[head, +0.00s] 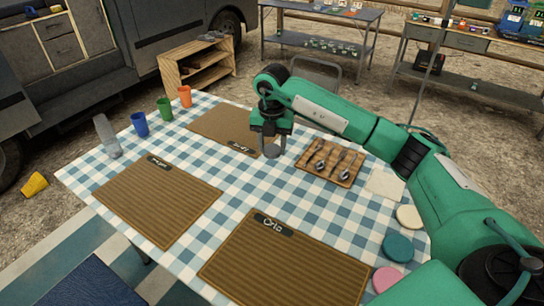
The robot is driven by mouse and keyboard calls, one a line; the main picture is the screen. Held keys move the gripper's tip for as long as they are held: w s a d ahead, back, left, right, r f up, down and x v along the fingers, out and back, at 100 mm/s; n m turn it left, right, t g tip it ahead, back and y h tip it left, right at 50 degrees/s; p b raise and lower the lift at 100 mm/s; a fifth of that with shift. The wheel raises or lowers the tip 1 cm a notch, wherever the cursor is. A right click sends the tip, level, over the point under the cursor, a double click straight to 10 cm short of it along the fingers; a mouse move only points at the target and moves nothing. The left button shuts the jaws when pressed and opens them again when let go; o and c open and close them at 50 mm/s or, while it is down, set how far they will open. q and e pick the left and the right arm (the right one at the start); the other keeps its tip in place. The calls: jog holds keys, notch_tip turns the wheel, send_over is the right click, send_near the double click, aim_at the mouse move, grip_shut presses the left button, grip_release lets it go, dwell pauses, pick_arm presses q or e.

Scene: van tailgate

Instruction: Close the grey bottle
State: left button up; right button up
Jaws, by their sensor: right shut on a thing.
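A tall, pale grey bottle (107,136) stands near the left edge of the checked tablecloth, seeming to lean in this view. I cannot make out a cap on its top. My right gripper (271,139) points down over the table's middle, beside the far placemat and well to the right of the bottle. It is shut on a small grey round thing (271,149), partly hidden by the fingers; I cannot tell for sure whether it is a cap. My left gripper is not in view.
Blue (140,124), green (165,109) and orange (185,96) cups stand right of the bottle. Three brown placemats (158,205) and a wooden cutlery tray (312,166) lie on the table. Round coasters (397,248) line the right side. A yellow cup (35,185) lies on the ground.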

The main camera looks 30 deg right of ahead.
jog(key=shift+r, duration=0.2)
jog(key=n, duration=0.1)
jog(key=s+a+n, duration=0.1)
jog(key=n, duration=0.1)
jog(key=shift+r+p, duration=0.3)
jog(key=shift+p, duration=0.1)
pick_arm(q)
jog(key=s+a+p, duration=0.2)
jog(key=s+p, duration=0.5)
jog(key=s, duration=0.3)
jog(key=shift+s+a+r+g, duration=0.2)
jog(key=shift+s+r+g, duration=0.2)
pick_arm(e)
jog(key=s+a+r+m, duration=0.3)
jog(key=s+m, duration=0.5)
jog(key=m, duration=0.7)
jog(key=s+a+r+m, duration=0.3)
jog(key=s+a+m, duration=0.2)
jog(key=m, duration=1.1)
jog(key=s, duration=0.3)
jog(key=shift+s+a, duration=0.2)
jog(key=shift+a, duration=0.1)
